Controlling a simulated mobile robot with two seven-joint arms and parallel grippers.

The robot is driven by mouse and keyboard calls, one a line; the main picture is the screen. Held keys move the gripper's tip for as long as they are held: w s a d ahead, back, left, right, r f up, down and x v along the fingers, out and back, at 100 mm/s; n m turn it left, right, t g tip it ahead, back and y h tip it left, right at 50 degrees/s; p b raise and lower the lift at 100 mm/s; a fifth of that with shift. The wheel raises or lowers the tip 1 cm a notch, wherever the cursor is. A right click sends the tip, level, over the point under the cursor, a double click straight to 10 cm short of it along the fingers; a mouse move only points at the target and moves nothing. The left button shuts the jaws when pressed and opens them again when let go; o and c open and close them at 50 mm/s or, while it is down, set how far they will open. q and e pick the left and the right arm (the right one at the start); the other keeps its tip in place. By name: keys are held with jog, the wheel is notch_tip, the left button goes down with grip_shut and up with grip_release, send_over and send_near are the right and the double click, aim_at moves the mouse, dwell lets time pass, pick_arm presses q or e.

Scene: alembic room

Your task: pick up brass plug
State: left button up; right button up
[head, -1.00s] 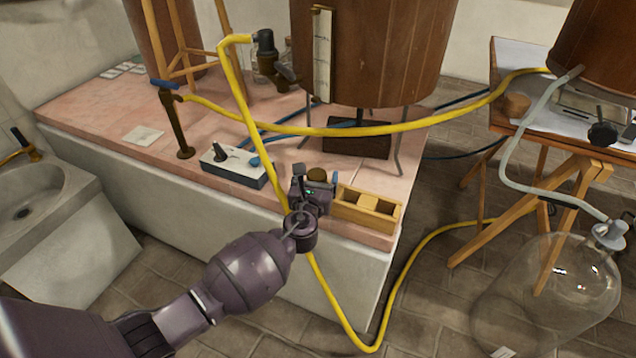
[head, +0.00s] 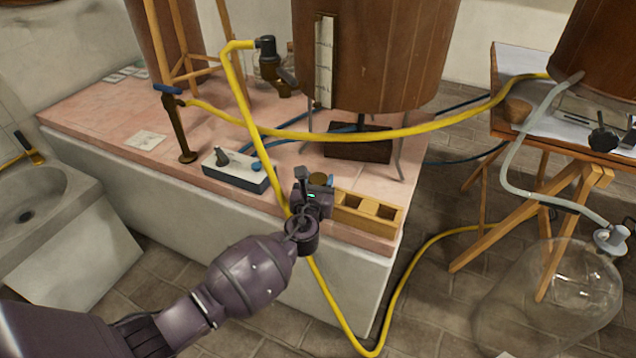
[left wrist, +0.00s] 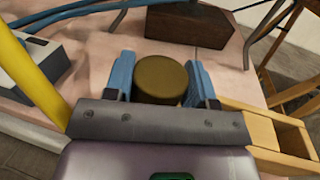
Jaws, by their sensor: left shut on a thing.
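The brass plug (left wrist: 162,79) shows in the left wrist view as a round, dull brass top between two blue fingers. In the head view the brass plug (head: 319,179) is a small brown-gold disc, partly hidden by my gripper. My left gripper (head: 316,187) is shut on it, over the front right part of the pink tiled top. The lower part of the plug is hidden, so I cannot tell whether it touches the tiles. My right gripper is in neither view.
A wooden box (head: 368,224) with open compartments stands just right of the gripper. A yellow hose (head: 240,95) passes close on the left, beside a white control box (head: 232,172). A dark block (head: 358,146) and thin metal legs stand behind, under the wooden barrel (head: 385,50).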

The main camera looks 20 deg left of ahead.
pick_arm(q)
notch_tip(320, 180, up, 13)
jog(key=p, duration=0.6)
notch_tip(320, 180, up, 7)
jog(key=p, duration=0.3)
send_over(318, 178)
jog(key=shift+f, duration=0.1)
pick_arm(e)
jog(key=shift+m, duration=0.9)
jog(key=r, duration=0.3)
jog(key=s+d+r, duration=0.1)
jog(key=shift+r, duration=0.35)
pick_arm(q)
jog(key=shift+s, duration=0.1)
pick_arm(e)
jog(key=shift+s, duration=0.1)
